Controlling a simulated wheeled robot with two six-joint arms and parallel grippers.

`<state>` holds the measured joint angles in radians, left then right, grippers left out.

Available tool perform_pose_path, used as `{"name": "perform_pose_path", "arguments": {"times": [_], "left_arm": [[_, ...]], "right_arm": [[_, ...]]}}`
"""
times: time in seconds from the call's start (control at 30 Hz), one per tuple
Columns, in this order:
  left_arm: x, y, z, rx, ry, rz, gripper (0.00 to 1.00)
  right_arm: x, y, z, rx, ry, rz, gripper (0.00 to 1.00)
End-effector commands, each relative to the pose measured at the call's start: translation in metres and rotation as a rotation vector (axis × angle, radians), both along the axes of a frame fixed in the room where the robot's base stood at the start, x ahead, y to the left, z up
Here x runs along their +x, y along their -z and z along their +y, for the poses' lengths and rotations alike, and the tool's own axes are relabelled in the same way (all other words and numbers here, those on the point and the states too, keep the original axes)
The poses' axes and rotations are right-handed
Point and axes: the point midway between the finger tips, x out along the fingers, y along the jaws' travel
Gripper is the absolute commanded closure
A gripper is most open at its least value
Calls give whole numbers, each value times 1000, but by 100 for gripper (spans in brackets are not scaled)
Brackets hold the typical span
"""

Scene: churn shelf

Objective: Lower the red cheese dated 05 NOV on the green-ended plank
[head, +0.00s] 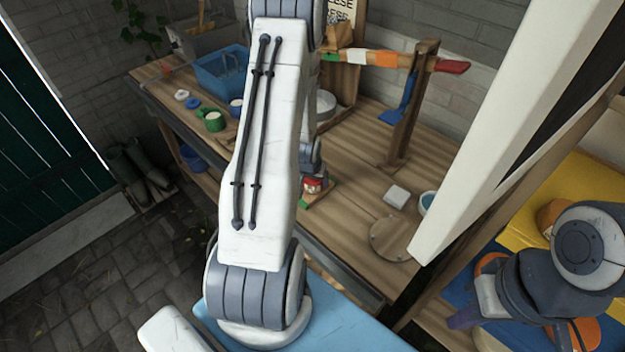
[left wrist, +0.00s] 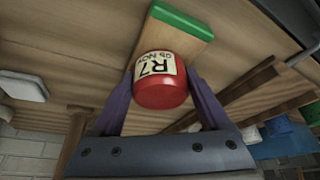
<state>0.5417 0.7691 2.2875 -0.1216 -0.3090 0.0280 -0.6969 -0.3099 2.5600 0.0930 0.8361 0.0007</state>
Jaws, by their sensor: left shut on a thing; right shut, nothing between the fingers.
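The red cheese (left wrist: 160,92), labelled R7 05 NOV, is between the two purple fingers of my left gripper (left wrist: 162,84), which is shut on it. The cheese is over the green-ended plank (left wrist: 190,40); I cannot tell whether it touches the wood. In the head view the red cheese (head: 313,186) shows just below my left wrist, at the plank (head: 322,196) near the table's front edge. My left arm hides much of that area. My right gripper (head: 465,318) is at the lower right, shut and empty, away from the cheese.
The wooden table (head: 350,230) bears a post (head: 407,110) with a coloured arm, a round board (head: 393,240), a white block (head: 396,196) and a blue bowl (head: 427,200). A blue crate (head: 222,75) and green cup (head: 214,121) stand far left. A white beam (head: 520,120) crosses the right.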

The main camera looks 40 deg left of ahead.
Motion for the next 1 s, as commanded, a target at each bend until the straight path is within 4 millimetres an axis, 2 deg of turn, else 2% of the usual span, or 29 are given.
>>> {"name": "perform_pose_path", "arguments": {"times": [0.03,0.07,0.3,0.43,0.73,1.0], "left_arm": [[0,0,0,0,0,-1,10],[0,0,0,0,0,-1,0],[0,0,0,0,0,1,0],[-2,-7,-1,0,0,-1,0],[-18,-52,-9,4,1,-5,0],[-33,-91,-16,1,1,-2,0]], "right_arm": [[0,0,0,0,0,0,100],[0,0,0,0,0,0,100],[0,0,0,0,-1,0,100],[0,1,0,0,-1,0,100],[0,4,0,0,-1,0,100],[0,-7,0,0,0,0,100]]}}
